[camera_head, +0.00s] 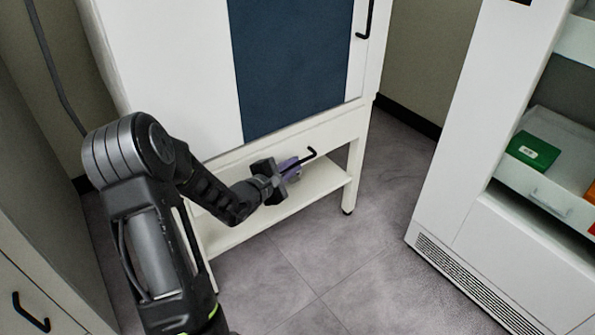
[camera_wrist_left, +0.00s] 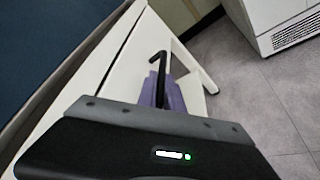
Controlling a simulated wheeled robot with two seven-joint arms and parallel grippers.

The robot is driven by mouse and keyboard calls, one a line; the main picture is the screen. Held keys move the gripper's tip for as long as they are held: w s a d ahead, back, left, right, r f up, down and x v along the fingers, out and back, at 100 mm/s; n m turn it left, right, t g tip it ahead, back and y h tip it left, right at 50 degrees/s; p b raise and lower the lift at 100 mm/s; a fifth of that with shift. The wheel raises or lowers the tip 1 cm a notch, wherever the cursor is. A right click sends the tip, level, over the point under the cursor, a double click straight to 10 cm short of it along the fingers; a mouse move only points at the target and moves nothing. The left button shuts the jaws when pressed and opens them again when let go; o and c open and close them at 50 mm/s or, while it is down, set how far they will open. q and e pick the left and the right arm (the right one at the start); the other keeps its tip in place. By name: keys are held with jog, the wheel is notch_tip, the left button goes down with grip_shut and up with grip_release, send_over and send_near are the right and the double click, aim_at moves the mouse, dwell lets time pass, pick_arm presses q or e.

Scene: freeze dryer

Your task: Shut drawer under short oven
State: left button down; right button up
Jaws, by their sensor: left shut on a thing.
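The short oven (camera_head: 200,60) is a white cabinet with a dark blue door panel, standing on legs with a low shelf. Under its door is a white drawer front (camera_head: 335,132) with a black bar handle (camera_head: 308,156). My left gripper (camera_head: 287,168) is at this handle, shut on it, with purple finger parts around it. In the left wrist view the handle (camera_wrist_left: 158,72) sticks out past the purple part, along the white drawer front (camera_wrist_left: 125,65). The gripper body hides part of the handle. How far the drawer stands out is hard to tell. My right gripper is not in view.
The low white shelf (camera_head: 255,222) lies under the drawer. A white cabinet (camera_head: 490,150) with open shelves and a green box (camera_head: 533,150) stands at the right. Another cabinet with a black handle (camera_head: 30,312) is at lower left. The grey floor (camera_head: 370,225) between them is clear.

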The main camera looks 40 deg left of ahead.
pick_arm(q)
jog(key=shift+w+a, duration=0.15)
jog(key=shift+a, duration=0.6)
jog(key=c, duration=1.5)
grip_release()
jog(key=p+v, duration=0.2)
jog(key=v, duration=0.5)
jog(key=shift+s+r, duration=0.1)
jog(key=shift+s, duration=0.25)
